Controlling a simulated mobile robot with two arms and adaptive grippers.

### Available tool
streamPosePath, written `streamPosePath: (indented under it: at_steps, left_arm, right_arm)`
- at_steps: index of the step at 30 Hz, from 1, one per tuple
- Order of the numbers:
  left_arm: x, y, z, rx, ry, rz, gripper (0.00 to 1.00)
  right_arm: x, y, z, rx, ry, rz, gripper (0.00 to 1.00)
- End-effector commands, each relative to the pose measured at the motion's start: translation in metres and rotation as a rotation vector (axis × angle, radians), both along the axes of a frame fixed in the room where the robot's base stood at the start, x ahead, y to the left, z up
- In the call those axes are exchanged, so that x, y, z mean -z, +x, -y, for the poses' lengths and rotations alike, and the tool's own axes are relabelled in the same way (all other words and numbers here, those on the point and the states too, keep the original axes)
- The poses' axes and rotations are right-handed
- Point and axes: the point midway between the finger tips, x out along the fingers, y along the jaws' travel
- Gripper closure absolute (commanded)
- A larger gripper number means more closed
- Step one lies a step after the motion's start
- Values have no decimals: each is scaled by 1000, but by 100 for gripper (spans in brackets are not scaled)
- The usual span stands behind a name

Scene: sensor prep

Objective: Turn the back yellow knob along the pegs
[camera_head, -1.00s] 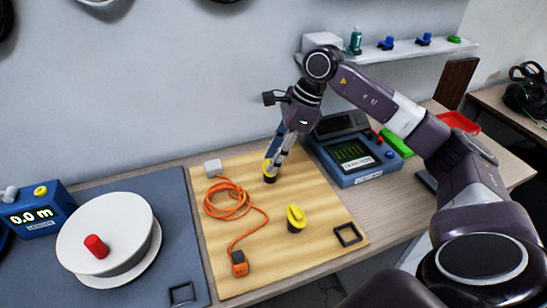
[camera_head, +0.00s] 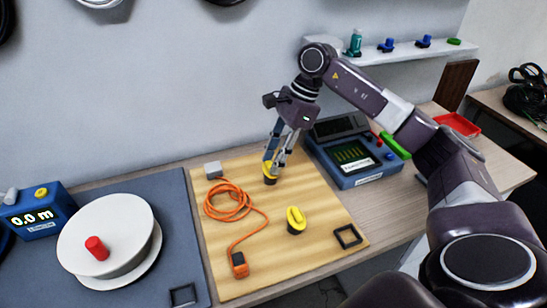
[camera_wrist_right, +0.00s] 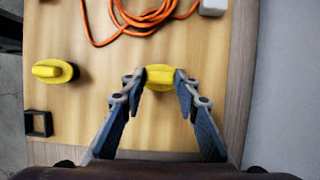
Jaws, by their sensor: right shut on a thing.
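The back yellow knob (camera_head: 269,171) stands on a dark base on the wooden board (camera_head: 325,205), near the board's far edge. My right gripper (camera_head: 275,160) reaches down to it from above and is shut on it. In the right wrist view the two fingertips touch opposite ends of the back yellow knob (camera_wrist_right: 160,78). A second yellow knob (camera_head: 296,218) stands nearer the front of the board, apart from the gripper; it also shows in the right wrist view (camera_wrist_right: 50,70). No pegs can be made out clearly. My left gripper is not in view.
An orange cable (camera_head: 229,201) lies coiled left of the back knob, with a grey block (camera_head: 213,169) behind it. A blue instrument (camera_head: 362,180) stands close on the right. A black square frame (camera_head: 348,236) lies at the board's right corner. A white reel (camera_head: 110,225) stands left.

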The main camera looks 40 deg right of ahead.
Motion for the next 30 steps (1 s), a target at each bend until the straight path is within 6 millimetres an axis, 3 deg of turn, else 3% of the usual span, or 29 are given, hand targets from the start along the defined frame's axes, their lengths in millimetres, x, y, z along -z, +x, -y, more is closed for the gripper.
streamPosePath:
  at_steps: [1, 2, 6, 17, 20, 30]
  left_arm:
    - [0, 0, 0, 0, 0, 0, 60]
    - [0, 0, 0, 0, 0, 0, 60]
    - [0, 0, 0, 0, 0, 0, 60]
    - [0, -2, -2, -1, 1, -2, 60]
    - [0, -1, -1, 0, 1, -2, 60]
    - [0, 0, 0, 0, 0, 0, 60]
  right_arm:
    - [-2, 1, 1, 1, -2, 6, 96]
    - [-2, 1, 1, 1, -2, 6, 70]
    - [-1, 1, 1, 1, -1, 5, 55]
    - [-5, 0, 2, 1, -1, 3, 54]
    - [-16, 0, 7, 3, 0, 4, 54]
    - [-82, -6, 33, 4, 0, 6, 54]
